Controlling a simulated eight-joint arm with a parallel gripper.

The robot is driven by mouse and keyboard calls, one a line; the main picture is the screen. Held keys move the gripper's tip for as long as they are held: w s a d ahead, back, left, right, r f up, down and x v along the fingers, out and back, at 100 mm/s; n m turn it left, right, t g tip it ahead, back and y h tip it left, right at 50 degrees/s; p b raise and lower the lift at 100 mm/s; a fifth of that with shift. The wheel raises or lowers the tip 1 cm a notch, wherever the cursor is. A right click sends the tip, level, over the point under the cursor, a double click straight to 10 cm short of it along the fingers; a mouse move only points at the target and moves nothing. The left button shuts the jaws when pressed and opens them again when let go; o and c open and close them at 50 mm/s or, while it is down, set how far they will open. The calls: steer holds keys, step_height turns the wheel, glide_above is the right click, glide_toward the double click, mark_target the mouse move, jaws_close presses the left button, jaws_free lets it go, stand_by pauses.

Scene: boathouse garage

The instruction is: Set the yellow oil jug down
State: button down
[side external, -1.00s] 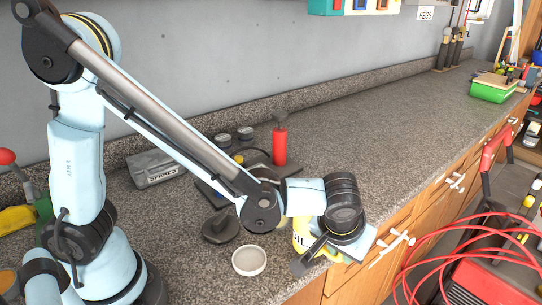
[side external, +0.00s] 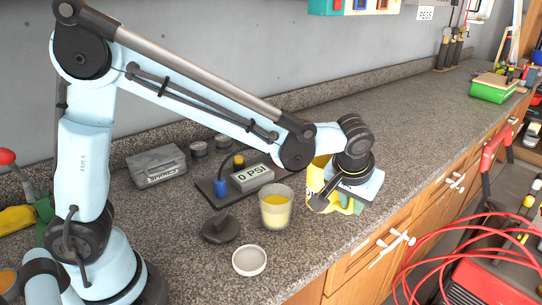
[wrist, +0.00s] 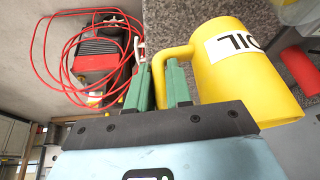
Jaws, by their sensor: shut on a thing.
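The yellow oil jug (side external: 318,172), with a white label, is largely hidden behind my gripper (side external: 322,203) in the side view, near the counter's front edge. In the wrist view the jug (wrist: 240,82) fills the right side, its label partly reading "OIL". My gripper's green fingers (wrist: 160,80) are closed around the jug's handle (wrist: 163,68). The jug looks upright or nearly so. Its base is hidden, so I cannot tell whether it touches the counter.
A clear cup (side external: 276,218) with yellow liquid stands left of the jug. The counter (side external: 400,120) behind and to the right is clear.

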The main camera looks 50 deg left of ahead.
steer(key=w+a+r, duration=0.1)
steer(key=w+a, duration=0.4)
steer(key=shift+w+a+r, duration=0.15)
steer(key=shift+w+a, duration=0.05)
steer(key=shift+a, duration=0.1)
steer(key=shift+f, duration=2.5)
steer(key=shift+f, duration=0.2)
steer(key=shift+f, duration=0.55)
steer(key=shift+f, duration=0.3)
steer(key=c, duration=1)
jaws_free()
steer(key=shift+o, duration=0.2)
